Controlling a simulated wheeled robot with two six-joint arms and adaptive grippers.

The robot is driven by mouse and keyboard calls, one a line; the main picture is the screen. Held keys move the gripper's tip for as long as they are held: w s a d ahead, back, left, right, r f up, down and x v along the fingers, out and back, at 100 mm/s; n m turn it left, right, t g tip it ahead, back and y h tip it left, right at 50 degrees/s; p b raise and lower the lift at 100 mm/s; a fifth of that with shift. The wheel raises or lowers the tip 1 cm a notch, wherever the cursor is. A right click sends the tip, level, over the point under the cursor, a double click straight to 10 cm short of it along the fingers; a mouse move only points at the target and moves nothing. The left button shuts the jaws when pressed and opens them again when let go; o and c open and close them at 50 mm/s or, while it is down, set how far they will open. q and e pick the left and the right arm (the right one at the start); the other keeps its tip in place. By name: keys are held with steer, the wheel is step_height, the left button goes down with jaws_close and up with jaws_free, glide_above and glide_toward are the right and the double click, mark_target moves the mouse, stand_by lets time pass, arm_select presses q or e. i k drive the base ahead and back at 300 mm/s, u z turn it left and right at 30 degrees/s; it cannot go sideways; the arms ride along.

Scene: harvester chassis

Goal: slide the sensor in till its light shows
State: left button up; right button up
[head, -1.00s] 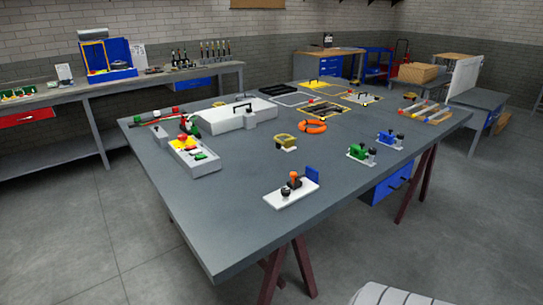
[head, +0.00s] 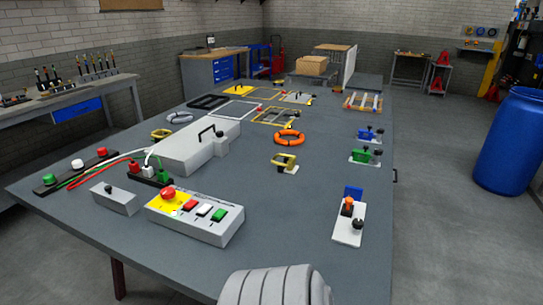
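I cannot tell for sure which item is the sensor, and no lit light can be made out. A white plate (head: 340,233) near the right edge of the grey table (head: 290,238) carries an orange-topped black part (head: 348,205), a dark round knob (head: 358,226) and an upright blue block (head: 353,192). Further back are a green fixture (head: 362,154) and a blue fixture (head: 367,134) on small white bases, each with a dark part beside it. Neither of my grippers shows in this view.
A control box (head: 205,228) with a red button, a small grey box (head: 115,203), a large white housing (head: 190,148) and cables (head: 95,170) fill the table's left. An orange ring (head: 289,138) lies mid-table. A blue barrel (head: 512,145) stands right; floor between is clear.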

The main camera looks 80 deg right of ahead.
mark_target(347, 208)
steer(key=i, duration=0.85)
steer(key=z, duration=2.6)
